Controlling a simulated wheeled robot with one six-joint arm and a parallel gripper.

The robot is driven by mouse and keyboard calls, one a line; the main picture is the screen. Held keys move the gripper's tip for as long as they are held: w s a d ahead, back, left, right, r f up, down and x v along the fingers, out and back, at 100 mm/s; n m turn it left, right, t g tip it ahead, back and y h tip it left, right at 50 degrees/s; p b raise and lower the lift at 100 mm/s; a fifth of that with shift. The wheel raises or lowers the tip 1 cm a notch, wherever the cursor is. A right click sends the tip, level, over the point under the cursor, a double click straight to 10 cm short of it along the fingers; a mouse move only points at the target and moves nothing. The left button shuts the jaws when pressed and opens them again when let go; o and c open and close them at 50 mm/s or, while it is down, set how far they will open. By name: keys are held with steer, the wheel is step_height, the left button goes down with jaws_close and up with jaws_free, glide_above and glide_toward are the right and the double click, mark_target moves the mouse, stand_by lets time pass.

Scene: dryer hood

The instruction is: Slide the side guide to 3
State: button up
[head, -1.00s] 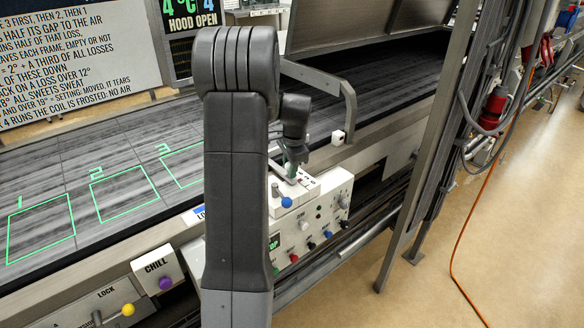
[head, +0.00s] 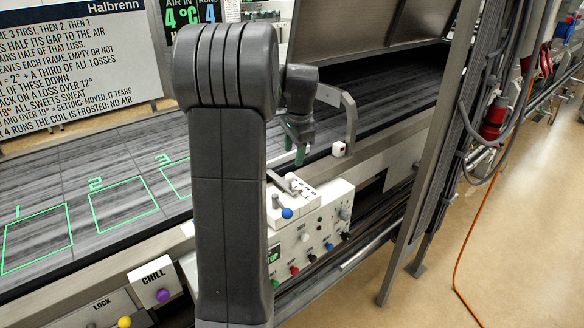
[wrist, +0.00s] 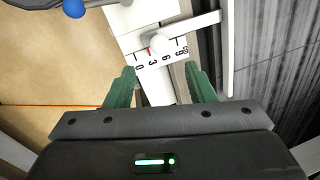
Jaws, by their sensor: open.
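A red tick is by the 3. The knob looks to be at about the 6, past the red tick, but its height makes the exact reading unsure. My gripper (wrist: 161,87) is open and empty, its green fingers apart, with the scale plate between and beyond them. In the head view my gripper (head: 297,147) hangs above the white control box (head: 335,208), clear of the knob.
A curved metal bracket (head: 350,110) with a small white block is right of my gripper. A dark belt (head: 120,170) with green outlined squares runs behind.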

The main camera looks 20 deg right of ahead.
mark_target(292, 177)
steer(key=shift+s+r, duration=0.2)
steer(key=shift+r, duration=0.6)
steer(key=shift+s+r, duration=0.15)
steer(key=shift+r, duration=0.65)
steer(key=shift+f, duration=0.1)
steer(key=w+f, duration=0.1)
steer(key=f, duration=0.3)
steer(key=f+p, duration=0.1)
steer(key=f, duration=0.4)
steer(key=w+f, duration=0.1)
steer(key=f, duration=0.3)
steer(key=shift+w+a+f, duration=0.15)
steer(key=shift+w+f, duration=0.15)
steer(key=shift+s+r, duration=0.1)
steer(key=shift+s, duration=0.35)
